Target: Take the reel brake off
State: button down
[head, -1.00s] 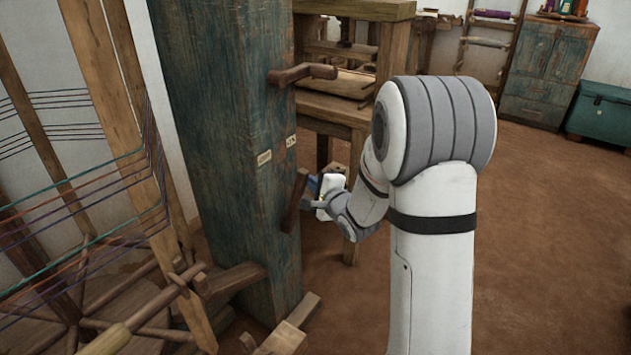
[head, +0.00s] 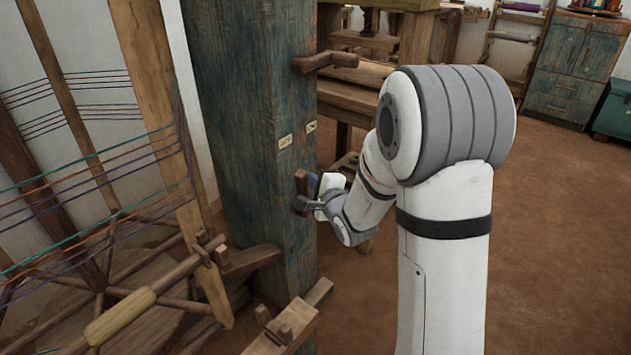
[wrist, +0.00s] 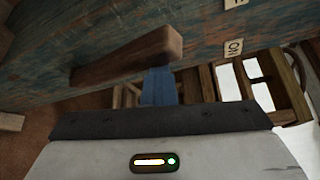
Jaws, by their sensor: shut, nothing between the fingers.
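A dark wooden lever (head: 301,184) sticks out from the worn blue-green post (head: 245,120), just below two small pale labels (head: 286,142). In the wrist view the lever (wrist: 130,58) runs across the upper left, with its end close to my fingers. One label (wrist: 233,48) there reads ON; the other is cut off. My gripper (head: 315,190) is at the lever's right side. Its blue fingers (wrist: 160,86) are shut with nothing between them, right by the lever's end. I cannot tell whether they touch it.
A second wooden handle (head: 325,62) juts from the post higher up. The reel frame with coloured threads (head: 95,170) stands left. A wooden block (head: 283,325) lies at the post's foot. A loom frame (head: 375,95) is behind. The brown floor at right is open.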

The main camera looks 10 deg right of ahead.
jog(key=shift+s+a+f, duration=0.2)
jog(key=shift+s+a, duration=0.05)
jog(key=shift+a, duration=0.1)
jog(key=w+d+r+p, duration=0.1)
jog(key=w+d+p, duration=0.1)
jog(key=d, duration=0.2)
jog(key=f+p+v, duration=0.1)
jog(key=v, duration=0.8)
jog(key=shift+f, duration=0.55)
jog(key=shift+s, duration=0.15)
